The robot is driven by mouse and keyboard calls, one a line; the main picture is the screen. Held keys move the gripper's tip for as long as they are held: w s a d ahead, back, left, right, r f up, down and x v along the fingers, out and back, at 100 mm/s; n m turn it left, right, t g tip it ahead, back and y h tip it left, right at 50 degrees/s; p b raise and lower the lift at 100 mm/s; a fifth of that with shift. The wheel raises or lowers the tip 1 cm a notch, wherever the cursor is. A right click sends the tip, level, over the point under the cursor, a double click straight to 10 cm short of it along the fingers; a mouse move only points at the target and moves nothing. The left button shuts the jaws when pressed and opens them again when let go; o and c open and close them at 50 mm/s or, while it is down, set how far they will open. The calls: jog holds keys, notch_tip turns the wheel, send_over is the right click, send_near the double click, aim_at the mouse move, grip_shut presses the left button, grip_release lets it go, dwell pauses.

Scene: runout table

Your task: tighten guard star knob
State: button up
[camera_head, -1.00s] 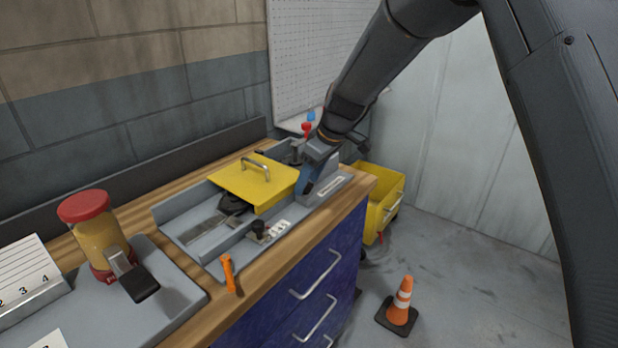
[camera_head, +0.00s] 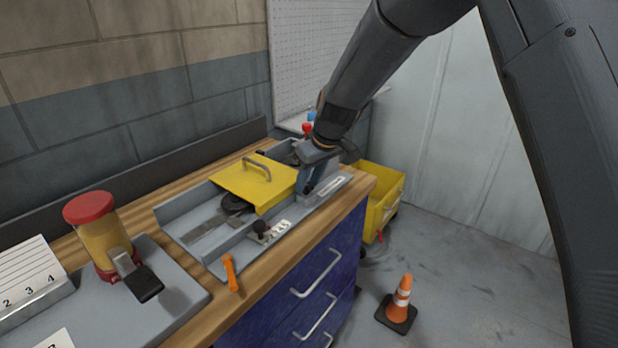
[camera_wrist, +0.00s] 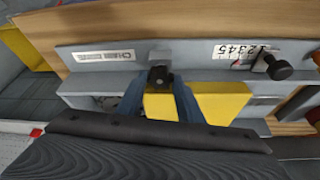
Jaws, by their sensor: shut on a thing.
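The yellow guard (camera_head: 250,187) with its grey handle sits over the grey runout tray (camera_head: 175,220) on the wooden bench. My gripper (camera_head: 306,190) points down at the guard's right end. In the wrist view its two blue fingers (camera_wrist: 160,84) close around the dark star knob (camera_wrist: 160,74), beside the yellow guard (camera_wrist: 215,103). The knob is hidden by the fingers in the head view. I cannot tell how tight it is.
A black knob (camera_head: 261,228) stands by a numbered scale on the tray's front. An orange handle (camera_head: 231,273) is at the front edge. A red-capped jar (camera_head: 103,240) stands left. A yellow bin (camera_head: 381,200) and a traffic cone (camera_head: 401,303) are on the floor.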

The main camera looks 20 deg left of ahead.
jog(key=shift+m+p, duration=0.5)
jog(key=shift+m, duration=0.2)
jog(key=shift+t, duration=0.3)
jog(key=o, duration=1.1)
jog(key=shift+c, duration=0.2)
jog(key=shift+n+b, duration=0.3)
jog(key=shift+b, duration=0.1)
